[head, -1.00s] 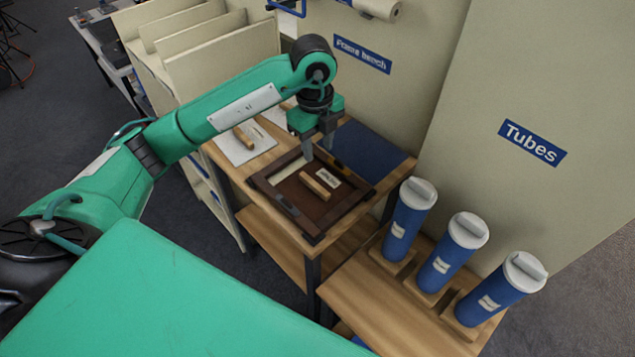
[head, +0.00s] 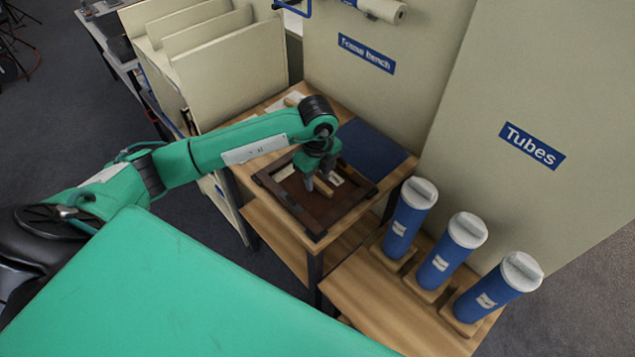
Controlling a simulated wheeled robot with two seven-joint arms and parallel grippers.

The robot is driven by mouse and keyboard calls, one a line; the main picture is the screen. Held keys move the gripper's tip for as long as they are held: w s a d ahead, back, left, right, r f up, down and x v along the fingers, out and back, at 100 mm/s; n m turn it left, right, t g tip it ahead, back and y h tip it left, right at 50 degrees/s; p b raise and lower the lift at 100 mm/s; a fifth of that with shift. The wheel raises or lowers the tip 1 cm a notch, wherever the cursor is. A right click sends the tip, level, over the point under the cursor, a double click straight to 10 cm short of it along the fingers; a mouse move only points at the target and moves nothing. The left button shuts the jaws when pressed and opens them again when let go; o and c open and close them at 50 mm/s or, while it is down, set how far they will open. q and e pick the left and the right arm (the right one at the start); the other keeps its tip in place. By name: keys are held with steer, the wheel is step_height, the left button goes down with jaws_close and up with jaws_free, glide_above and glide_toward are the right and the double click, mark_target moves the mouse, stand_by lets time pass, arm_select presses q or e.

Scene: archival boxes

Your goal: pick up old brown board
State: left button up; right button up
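The old brown board (head: 312,204) lies flat inside a dark wooden frame (head: 285,205) on the bench. A light wooden block (head: 324,188) sits on the board, with a pale label (head: 338,180) beside it. My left gripper (head: 318,180) points down at the block, low over the board. Its fingers look apart, one on each side of the block, and the gripper hides part of it. I cannot tell whether they touch it. My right gripper is not in view.
A dark blue panel (head: 372,150) lies behind the frame on the bench (head: 262,107). Three blue tubes with white caps, the nearest one (head: 486,296) at right, stand on a lower wooden shelf. Cream dividers (head: 232,75) stand at back left.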

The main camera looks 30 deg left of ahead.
arm_select(q)
steer(key=shift+f, duration=0.55)
jaws_close()
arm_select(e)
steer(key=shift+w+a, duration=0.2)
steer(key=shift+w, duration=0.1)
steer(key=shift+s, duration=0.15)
